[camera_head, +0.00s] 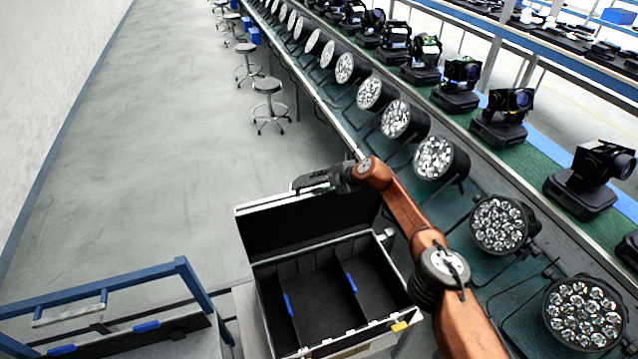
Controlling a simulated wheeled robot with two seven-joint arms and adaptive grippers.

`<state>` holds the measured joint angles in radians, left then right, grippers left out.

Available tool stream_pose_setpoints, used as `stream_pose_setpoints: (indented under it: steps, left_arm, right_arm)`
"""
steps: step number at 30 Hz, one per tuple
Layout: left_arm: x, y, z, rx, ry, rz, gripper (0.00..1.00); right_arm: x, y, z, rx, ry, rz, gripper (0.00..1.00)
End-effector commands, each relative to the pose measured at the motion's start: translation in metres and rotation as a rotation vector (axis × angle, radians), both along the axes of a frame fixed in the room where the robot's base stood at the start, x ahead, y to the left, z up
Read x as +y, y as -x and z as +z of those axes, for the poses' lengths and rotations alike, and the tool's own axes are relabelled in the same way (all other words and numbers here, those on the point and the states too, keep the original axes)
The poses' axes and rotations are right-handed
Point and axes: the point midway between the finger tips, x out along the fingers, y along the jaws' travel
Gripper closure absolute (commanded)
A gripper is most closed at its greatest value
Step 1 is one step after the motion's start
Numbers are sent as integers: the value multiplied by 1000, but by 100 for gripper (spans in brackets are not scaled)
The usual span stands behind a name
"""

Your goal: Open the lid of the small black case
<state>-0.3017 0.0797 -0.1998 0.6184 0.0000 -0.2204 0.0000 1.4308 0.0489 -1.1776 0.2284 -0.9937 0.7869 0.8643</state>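The small black case (318,352) stands at the bottom centre of the head view. Its lid (300,228) is raised at the far side, standing roughly upright, and the inside is in view. The inside has black dividers with blue tabs (351,282) and looks empty. My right gripper (305,183) is at the top edge of the lid, with its arm coming in from the bottom right. It looks close to or touching the lid edge. Whether its fingers are open or shut is unclear. My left gripper is out of view.
A long workbench (487,172) with par cans (434,157) and moving-head lights (592,178) runs along the right. A blue-railed cart (100,290) stands at bottom left. Stools (268,88) stand beside the bench. The floor at left (130,150) is clear.

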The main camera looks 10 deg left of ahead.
Motion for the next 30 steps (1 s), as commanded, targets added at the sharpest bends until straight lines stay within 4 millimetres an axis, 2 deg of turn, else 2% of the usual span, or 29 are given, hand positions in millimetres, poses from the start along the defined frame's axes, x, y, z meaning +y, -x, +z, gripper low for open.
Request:
stream_pose_setpoints:
  steps: [10, 17, 23, 30]
  left_arm:
    - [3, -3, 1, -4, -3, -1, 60]
    - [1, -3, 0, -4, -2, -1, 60]
    - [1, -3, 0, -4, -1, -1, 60]
    - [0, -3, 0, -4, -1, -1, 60]
  right_arm:
    - [-3, -1, 0, 0, 1, -2, 70]
    - [-11, 1, 9, -2, 0, 0, 70]
    - [-24, 9, 19, -2, 0, 0, 70]
    - [-48, 22, 42, -3, 1, 0, 70]
